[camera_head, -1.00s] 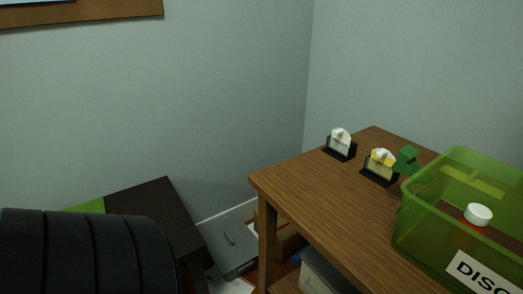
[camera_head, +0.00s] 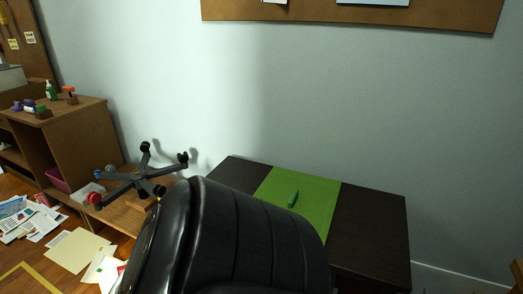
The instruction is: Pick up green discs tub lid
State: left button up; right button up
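The green discs tub is not in this view now, and I see nothing that is clearly its lid. A flat green rectangle (camera_head: 318,198) lies across the middle of a dark desk (camera_head: 372,225); I cannot tell whether it is a mat or a lid. A small dark green stick-like object (camera_head: 293,199) lies on it. Neither of my grippers is in view.
An upturned wheeled chair base (camera_head: 140,182) is at left, beside a brown shelf unit (camera_head: 75,135). Papers (camera_head: 78,250) litter the floor at lower left.

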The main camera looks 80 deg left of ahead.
aim_at(314, 198)
jog(key=u, duration=2.35)
